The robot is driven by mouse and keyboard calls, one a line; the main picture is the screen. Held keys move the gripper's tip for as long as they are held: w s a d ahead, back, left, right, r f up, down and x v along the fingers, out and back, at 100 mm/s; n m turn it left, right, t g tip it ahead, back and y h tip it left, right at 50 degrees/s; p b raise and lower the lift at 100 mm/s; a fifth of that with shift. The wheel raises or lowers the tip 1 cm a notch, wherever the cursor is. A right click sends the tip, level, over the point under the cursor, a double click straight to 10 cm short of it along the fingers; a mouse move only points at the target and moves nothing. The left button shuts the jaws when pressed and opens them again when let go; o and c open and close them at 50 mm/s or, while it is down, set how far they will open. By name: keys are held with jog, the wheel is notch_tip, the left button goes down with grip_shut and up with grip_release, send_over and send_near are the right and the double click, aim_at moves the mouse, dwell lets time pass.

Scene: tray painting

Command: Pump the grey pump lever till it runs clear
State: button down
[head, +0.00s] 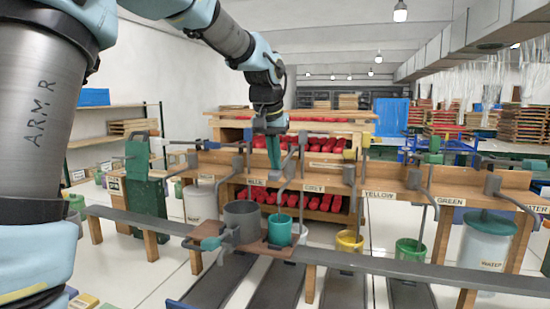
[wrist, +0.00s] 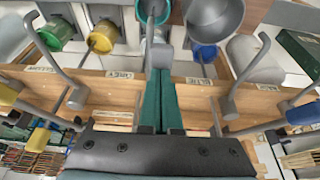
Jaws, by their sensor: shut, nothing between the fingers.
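My gripper (head: 273,163) is shut and empty, its teal fingers pointing down just left of the grey pump. The closed fingers (wrist: 160,100) fill the middle of the wrist view. The grey pump lever (head: 302,137) rises at the right of my gripper; I cannot tell whether it touches. The GREY label (head: 313,189) is on the wooden beam (head: 330,178). The pump's grey spout (wrist: 150,40) hangs over a teal bucket (head: 279,231). No flowing liquid is visible, and the bucket's contents cannot be made out.
A large grey pot (head: 242,222) stands beside the teal bucket on a brown tray (head: 250,247) on the grey rail (head: 380,264). A yellow bucket (head: 349,243) and a green bucket (head: 410,250) stand to the right. Other levers and spouts crowd both sides of my gripper.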

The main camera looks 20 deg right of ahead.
jog(key=shift+f, duration=0.65)
notch_tip(320, 180, up, 11)
jog(key=p, duration=0.8)
jog(key=shift+f, duration=0.15)
